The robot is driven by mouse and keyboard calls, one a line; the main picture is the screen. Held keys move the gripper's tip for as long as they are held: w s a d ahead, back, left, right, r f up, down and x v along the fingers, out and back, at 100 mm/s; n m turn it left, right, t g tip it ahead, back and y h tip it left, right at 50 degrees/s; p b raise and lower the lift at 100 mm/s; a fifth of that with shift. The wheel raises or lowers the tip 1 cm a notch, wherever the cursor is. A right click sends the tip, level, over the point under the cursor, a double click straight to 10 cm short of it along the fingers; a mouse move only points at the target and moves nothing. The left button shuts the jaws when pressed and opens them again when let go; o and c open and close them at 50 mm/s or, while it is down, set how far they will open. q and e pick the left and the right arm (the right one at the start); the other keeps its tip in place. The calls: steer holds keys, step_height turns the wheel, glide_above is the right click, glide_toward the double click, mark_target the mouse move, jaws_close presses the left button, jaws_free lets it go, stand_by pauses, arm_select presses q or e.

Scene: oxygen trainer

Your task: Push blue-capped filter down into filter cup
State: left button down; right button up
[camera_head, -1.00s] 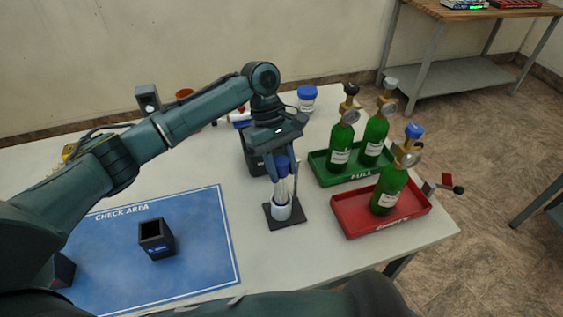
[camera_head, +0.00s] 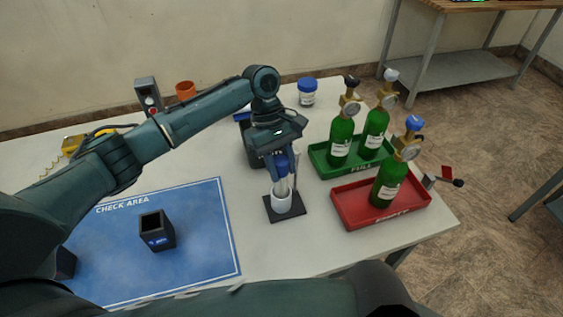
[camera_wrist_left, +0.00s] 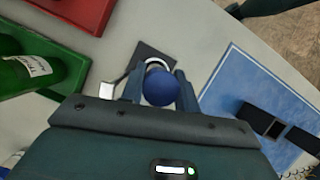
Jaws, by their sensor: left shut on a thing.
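The blue-capped filter (camera_head: 282,167) stands upright above the white filter cup (camera_head: 281,203), with its clear lower part reaching into the cup's mouth. The cup sits on a dark square base. My left gripper (camera_head: 283,178) is shut on the filter, its fingers on either side near the cap. In the left wrist view the round blue cap (camera_wrist_left: 161,89) shows between the two fingers (camera_wrist_left: 160,92), and part of the white cup rim (camera_wrist_left: 158,63) shows beyond it. How deep the filter sits is hard to tell. My right gripper is not in view.
A green tray (camera_head: 345,178) with two green bottles and a red tray (camera_head: 347,222) with one bottle stand to the right. A dark box (camera_head: 250,152) is close behind the gripper. The blue check-area mat (camera_head: 205,262) at left holds a small dark open box (camera_head: 158,238).

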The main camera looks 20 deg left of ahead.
arm_select(q)
steer(key=shift+f, duration=1.25)
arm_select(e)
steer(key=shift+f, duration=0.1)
arm_select(q)
steer(key=c, duration=1)
jaws_free()
steer(key=shift+o, duration=0.2)
steer(key=b+v, duration=0.1)
steer(key=v, duration=1.2)
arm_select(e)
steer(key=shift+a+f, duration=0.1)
